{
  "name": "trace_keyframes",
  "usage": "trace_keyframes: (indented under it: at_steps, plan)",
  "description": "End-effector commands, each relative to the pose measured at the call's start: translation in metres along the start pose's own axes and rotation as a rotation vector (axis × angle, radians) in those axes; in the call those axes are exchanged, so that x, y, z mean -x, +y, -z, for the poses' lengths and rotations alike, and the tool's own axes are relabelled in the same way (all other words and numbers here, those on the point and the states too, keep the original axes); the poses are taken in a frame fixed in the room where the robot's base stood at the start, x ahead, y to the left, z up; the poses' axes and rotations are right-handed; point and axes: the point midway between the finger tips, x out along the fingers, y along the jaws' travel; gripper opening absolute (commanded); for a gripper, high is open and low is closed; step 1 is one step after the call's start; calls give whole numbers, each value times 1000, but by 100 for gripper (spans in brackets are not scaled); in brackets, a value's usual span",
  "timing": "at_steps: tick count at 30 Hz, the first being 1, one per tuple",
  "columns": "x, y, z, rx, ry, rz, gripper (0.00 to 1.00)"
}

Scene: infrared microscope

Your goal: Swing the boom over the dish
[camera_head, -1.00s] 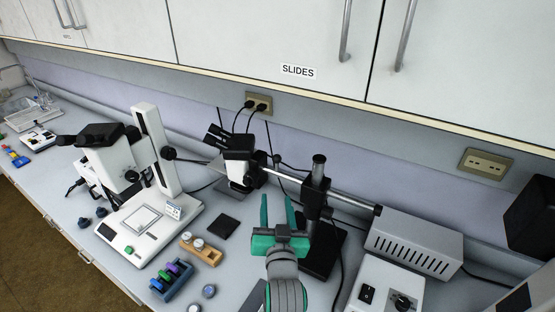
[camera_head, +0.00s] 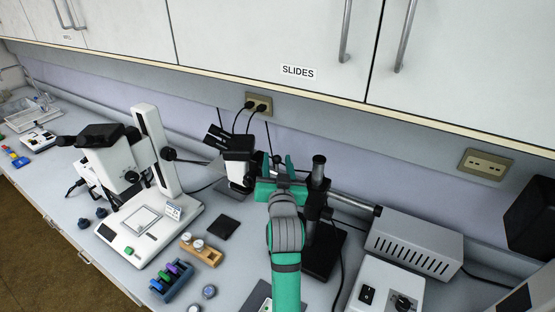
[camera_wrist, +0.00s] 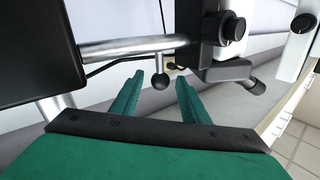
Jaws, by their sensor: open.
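The boom is a silver bar (camera_head: 350,203) carried on a black post (camera_head: 317,180), with a white and black microscope head (camera_head: 239,160) at its left end. My gripper (camera_head: 276,170) is open and empty at the stretch between head and post, hiding part of the bar. In the wrist view the bar (camera_wrist: 128,46) crosses beyond my fingers (camera_wrist: 160,88). A dark ball-ended knob (camera_wrist: 159,80) on it appears between the fingertips; contact cannot be told. Small round items (camera_head: 209,291) lie at the front; I cannot tell whether one is the dish.
A white microscope (camera_head: 145,225) stands left. A wooden block (camera_head: 201,250), a blue rack (camera_head: 172,282) and a dark square pad (camera_head: 222,227) lie in front. A grey vented box (camera_head: 415,245) and a white control box (camera_head: 385,287) stand right. Cables hang behind.

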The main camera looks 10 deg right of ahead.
Motion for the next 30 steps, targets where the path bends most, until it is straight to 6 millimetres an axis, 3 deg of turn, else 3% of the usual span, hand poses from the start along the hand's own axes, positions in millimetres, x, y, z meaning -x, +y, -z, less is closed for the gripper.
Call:
trace_keyframes:
  at_steps: [6, 14, 15, 20, 30]
  plan:
    - [-15, 0, 0, 0, 1, 1, 41]
    - [-16, 0, 0, 0, 0, 0, 41]
    - [-16, 0, 0, 0, 0, 0, 39]
    - [-16, 0, 0, 0, 0, 0, 1]
    - [-14, -1, 0, -1, -3, 20, 0]
